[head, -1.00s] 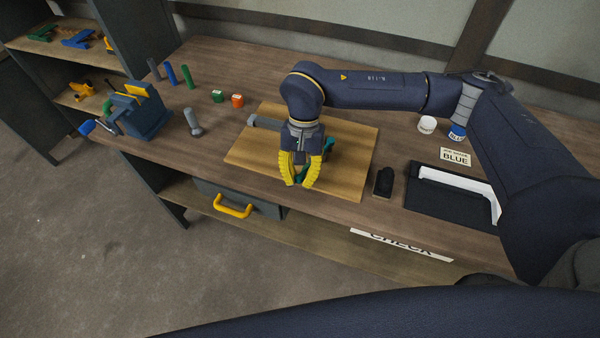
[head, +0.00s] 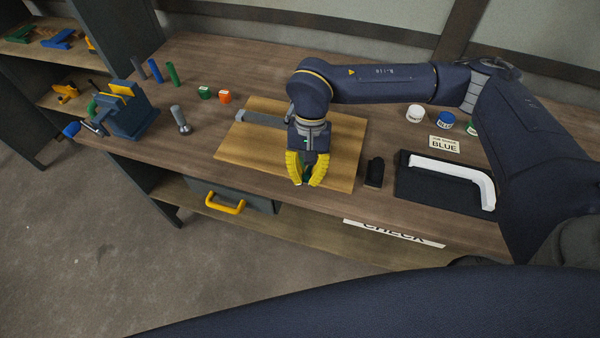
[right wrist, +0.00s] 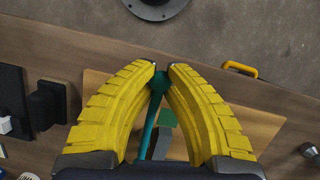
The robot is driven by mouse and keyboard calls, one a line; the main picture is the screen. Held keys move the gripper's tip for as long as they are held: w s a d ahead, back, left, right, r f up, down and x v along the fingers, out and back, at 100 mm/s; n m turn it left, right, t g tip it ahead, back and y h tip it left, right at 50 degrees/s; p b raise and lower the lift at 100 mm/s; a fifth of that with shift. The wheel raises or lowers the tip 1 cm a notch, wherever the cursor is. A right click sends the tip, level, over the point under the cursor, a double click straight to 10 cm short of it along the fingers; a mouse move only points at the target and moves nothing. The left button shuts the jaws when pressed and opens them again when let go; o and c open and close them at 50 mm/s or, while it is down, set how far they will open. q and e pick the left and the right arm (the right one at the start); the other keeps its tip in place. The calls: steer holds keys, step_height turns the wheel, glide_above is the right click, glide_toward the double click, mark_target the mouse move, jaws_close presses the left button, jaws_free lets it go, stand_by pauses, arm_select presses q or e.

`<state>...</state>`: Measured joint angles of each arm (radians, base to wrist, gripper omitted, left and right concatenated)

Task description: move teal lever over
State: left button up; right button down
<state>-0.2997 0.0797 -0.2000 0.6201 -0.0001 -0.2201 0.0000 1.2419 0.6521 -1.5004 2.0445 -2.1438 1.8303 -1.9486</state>
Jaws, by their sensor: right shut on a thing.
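The teal lever (right wrist: 150,125) shows in the right wrist view as a thin bar with a rounded tip between the yellow fingers. My right gripper (right wrist: 162,68) is shut on the lever near that tip. In the head view the right gripper (head: 303,182) points down over the front part of the wooden board (head: 342,150), and its fingers hide most of the lever. A grey bar (head: 262,118) lies on the board behind the gripper. A green patch (right wrist: 167,118) shows beside the lever in the right wrist view. My left gripper is not in view.
A blue vise (head: 132,118) and several upright pegs stand at the left. A black block (head: 375,172) and a dark tray (head: 420,196) with a white angled piece (head: 450,172) lie right of the board. A drawer with a yellow handle (head: 225,203) is below the bench.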

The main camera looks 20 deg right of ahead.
steer(key=shift+s+d, duration=0.15)
steer(key=shift+d, duration=0.2)
steer(key=shift+d, duration=0.1)
steer(key=shift+s+d, duration=0.25)
steer(key=shift+d, duration=0.55)
steer(key=shift+s+d, duration=0.3)
steer(key=shift+d, duration=0.45)
steer(key=shift+s+d, duration=0.25)
steer(key=shift+d, duration=0.55)
steer(key=shift+s+d, duration=0.1)
steer(key=shift+d, duration=0.05)
steer(key=shift+s+d, duration=0.1)
steer(key=shift+d, duration=0.95)
steer(key=c, duration=2.2)
jaws_free()
